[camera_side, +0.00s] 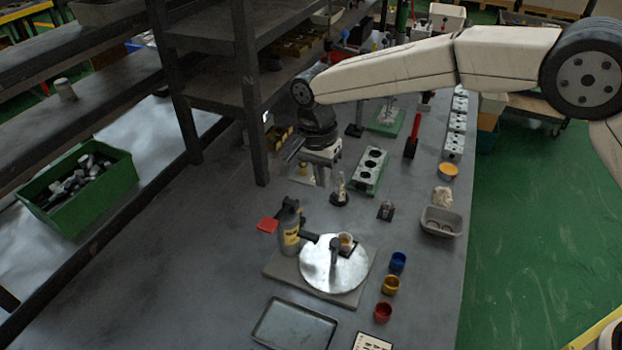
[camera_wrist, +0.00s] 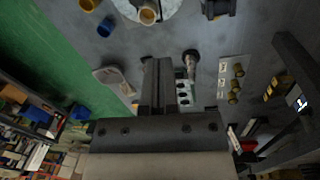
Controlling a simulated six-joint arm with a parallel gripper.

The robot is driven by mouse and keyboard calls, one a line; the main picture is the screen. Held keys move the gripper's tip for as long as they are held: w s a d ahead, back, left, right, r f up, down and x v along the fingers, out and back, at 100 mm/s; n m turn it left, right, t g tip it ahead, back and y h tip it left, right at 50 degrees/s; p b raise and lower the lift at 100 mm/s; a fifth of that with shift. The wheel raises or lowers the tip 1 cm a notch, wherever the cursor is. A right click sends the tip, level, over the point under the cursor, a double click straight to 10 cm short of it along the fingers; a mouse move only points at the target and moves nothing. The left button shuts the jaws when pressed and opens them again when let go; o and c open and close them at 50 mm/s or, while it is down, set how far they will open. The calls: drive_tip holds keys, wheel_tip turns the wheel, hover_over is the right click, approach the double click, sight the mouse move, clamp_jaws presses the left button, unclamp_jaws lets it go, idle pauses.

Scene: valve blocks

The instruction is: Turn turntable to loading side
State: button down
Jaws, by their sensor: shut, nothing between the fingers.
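The turntable (camera_side: 318,268) is a shiny silver disc on a grey square base plate (camera_side: 348,298) in the front middle of the bench. A dark upright post (camera_side: 334,250) and a small pale, brass-coloured round part (camera_side: 346,240) stand on its far half. Part of the disc also shows at the top edge of the wrist view (camera_wrist: 171,8). My gripper (camera_side: 320,180) is shut and empty, pointing down over the bench, well behind the turntable and apart from it. In the wrist view my gripper's fingers (camera_wrist: 158,75) are together.
Blue (camera_side: 398,262), yellow (camera_side: 391,285) and red (camera_side: 383,312) cups stand right. Dark shelving (camera_side: 246,90) rises left.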

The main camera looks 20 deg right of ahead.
drive_tip(key=w+n, duration=0.2)
drive_tip(key=n, duration=0.2)
drive_tip(key=n+g+h, duration=0.2)
drive_tip(key=n+g, duration=0.1)
drive_tip(key=n, duration=1.1)
hover_over(333, 236)
drive_tip(key=w+a, duration=0.3)
drive_tip(key=w, duration=0.1)
wheel_tip(333, 236, down, 9)
drive_tip(key=shift+s+f, duration=0.15)
drive_tip(key=shift+f, duration=0.15)
drive_tip(key=shift+f, duration=0.1)
drive_tip(key=shift+x, duration=4.75)
